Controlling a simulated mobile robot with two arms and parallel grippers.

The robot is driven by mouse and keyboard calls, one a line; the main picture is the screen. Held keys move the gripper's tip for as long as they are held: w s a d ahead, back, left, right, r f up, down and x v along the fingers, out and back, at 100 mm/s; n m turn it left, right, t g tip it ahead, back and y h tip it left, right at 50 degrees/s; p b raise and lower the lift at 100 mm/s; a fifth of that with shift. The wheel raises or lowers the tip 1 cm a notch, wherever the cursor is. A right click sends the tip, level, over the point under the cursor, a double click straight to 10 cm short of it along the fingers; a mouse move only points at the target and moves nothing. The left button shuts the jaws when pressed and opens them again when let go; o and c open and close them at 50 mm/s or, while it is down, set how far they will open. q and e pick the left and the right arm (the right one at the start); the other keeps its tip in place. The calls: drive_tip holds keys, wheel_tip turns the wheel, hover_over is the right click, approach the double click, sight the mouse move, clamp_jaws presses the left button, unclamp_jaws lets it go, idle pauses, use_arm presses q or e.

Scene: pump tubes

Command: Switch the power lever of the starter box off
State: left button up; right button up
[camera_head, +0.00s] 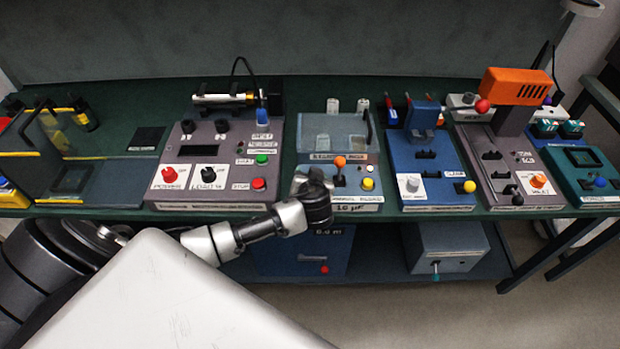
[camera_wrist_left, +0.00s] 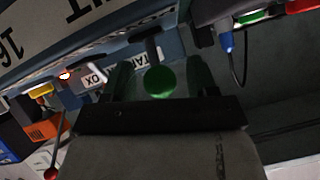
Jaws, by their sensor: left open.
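The starter box (camera_head: 369,198) is the grey-blue device at the middle of the bench's front, with a clear cover, a label strip, an orange knob (camera_head: 339,162) and a yellow knob (camera_head: 368,184). In the left wrist view, part of its label (camera_wrist_left: 107,74) shows beside a green ball knob (camera_wrist_left: 160,81), seemingly the end of a lever. My left gripper (camera_head: 318,188) is over the box's front left part and hides the green knob in the head view. Its open fingers (camera_wrist_left: 158,66) stand either side of the green knob; contact cannot be told. My right gripper is not in view.
A grey device (camera_head: 215,155) with red and black knobs stands left of the starter box, and a blue device (camera_head: 425,160) stands right. A tall orange block (camera_head: 517,86) rises farther right. A lower shelf holds a blue box (camera_head: 300,262) and a grey-blue box (camera_head: 448,245).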

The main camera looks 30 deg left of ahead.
use_arm(q)
drive_tip(key=b+v, duration=0.1)
drive_tip(key=v, duration=1)
drive_tip(key=shift+w+f, duration=0.1)
drive_tip(key=s+a+f+m+g+h, duration=0.1)
drive_tip(key=s+f+m+g+h, duration=0.3)
drive_tip(key=f, duration=1.1)
drive_tip(key=s+f+m+g, duration=0.15)
drive_tip(key=s+f, duration=0.35)
drive_tip(key=f, duration=0.9)
drive_tip(key=s+f+g+h, duration=0.1)
drive_tip(key=s+f, duration=0.4)
drive_tip(key=s, duration=0.4)
drive_tip(key=s+d+f+g+h, duration=0.1)
drive_tip(key=s+f, duration=0.5)
drive_tip(key=s, duration=0.4)
drive_tip(key=s+d+f+g+h, duration=0.1)
drive_tip(key=s+f, duration=0.4)
drive_tip(key=s, duration=0.5)
drive_tip(key=shift+f+m, duration=0.3)
drive_tip(key=shift+m, duration=0.05)
drive_tip(key=shift+g, duration=0.25)
